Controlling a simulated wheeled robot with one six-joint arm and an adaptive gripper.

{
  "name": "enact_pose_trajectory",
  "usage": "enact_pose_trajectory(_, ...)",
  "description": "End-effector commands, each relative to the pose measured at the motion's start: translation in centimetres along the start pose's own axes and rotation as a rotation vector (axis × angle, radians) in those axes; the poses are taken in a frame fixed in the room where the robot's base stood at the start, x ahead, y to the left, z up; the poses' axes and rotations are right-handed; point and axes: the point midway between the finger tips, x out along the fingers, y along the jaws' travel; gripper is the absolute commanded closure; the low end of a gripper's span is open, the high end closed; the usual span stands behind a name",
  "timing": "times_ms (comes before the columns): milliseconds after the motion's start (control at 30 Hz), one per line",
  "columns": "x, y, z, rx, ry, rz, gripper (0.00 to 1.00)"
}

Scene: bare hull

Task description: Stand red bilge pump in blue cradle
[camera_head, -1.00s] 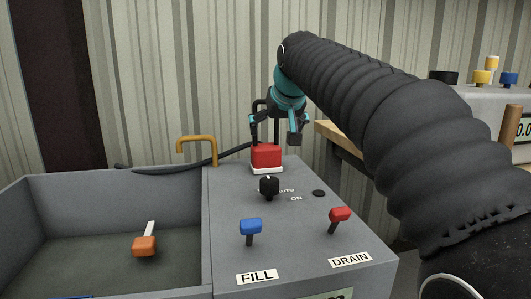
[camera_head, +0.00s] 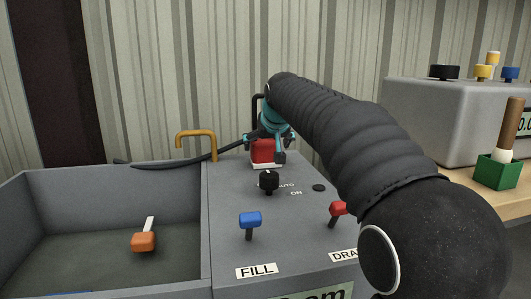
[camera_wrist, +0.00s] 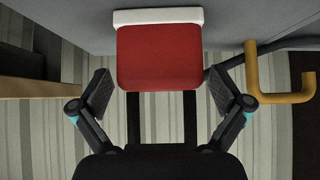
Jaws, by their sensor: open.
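The red bilge pump (camera_head: 263,153), a red block with a white base, stands upright on the grey console's far end. In the wrist view the pump (camera_wrist: 160,55) shows ahead, centred between the fingers. My gripper (camera_head: 266,156) is open at the pump, partly hiding it in the head view. In the wrist view its fingers (camera_wrist: 160,92) are spread to either side, with a visible gap on both sides of the red body. A thin blue edge (camera_head: 70,296) shows at the bottom of the head view in the basin; I cannot tell whether it is the blue cradle.
An open grey basin (camera_head: 105,183) lies left of the console, with an orange float (camera_head: 144,241) inside. A yellow bent pipe (camera_head: 196,134) and a black hose stand beside the pump. Blue (camera_head: 250,219) and red (camera_head: 338,208) levers and a black knob (camera_head: 268,182) rise from the console.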

Motion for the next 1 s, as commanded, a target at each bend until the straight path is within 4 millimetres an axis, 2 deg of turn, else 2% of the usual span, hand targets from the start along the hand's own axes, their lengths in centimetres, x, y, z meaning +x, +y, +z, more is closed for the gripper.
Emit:
enact_pose_trajectory(33, 0.9, -0.1, 0.1, 0.000, -0.003, 0.000, 0.00)
enact_pose_trajectory(167, 2.3, 0.0, 0.0, 0.000, -0.001, 0.000, 0.00)
enact_pose_trajectory(400, 2.4, 0.0, 0.0, 0.000, 0.000, 0.000, 0.00)
enact_pose_trajectory(700, 2.4, 0.0, 0.0, 0.000, -0.001, 0.000, 0.74)
enact_pose_trajectory(1000, 2.1, 0.0, -0.3, 0.000, 0.002, 0.000, 0.74)
